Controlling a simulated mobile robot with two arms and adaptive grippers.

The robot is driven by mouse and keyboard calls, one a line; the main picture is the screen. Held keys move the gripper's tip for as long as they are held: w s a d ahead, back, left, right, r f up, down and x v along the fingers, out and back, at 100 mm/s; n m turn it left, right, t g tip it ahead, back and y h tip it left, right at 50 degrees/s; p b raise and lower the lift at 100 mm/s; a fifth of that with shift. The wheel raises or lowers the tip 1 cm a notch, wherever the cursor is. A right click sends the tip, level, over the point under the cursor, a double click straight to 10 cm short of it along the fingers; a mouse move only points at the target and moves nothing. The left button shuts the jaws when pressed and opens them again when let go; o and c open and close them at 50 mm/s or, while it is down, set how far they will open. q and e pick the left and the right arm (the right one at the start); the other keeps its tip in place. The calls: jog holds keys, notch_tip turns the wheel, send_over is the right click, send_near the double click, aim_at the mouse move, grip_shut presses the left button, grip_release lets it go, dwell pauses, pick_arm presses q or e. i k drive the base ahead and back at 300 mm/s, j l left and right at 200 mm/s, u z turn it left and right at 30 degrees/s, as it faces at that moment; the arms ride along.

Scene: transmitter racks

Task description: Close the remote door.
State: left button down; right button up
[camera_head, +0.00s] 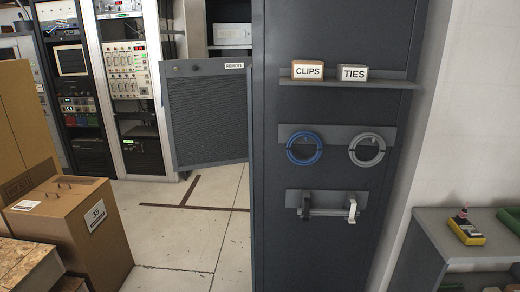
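The remote door (207,115) is a dark grey panel with a small white label reading REMOTE at its top right. It stands open, swung out from a dark rack, part of whose inside (230,52) shows above and behind it. The door's right edge is hidden behind a tall dark cabinet side. Two small dark round fittings (187,67) sit near the door's top left. Neither of my grippers is in view.
The tall dark cabinet side (340,230) stands close in front, with a shelf of CLIPS and TIES boxes, cable coils and a handle. Cardboard boxes (75,235) stand at left, equipment racks (125,80) behind. A grey bench (460,250) is at right. Floor (185,235) between is clear.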

aim_at(205, 101)
jog(key=i+j, duration=0.25)
jog(key=j, duration=0.15)
jog(key=i+j, duration=0.2)
jog(key=j, duration=0.2)
jog(key=i+j, duration=0.25)
jog(key=j, duration=0.2)
jog(key=i+j, duration=0.25)
jog(key=j, duration=0.15)
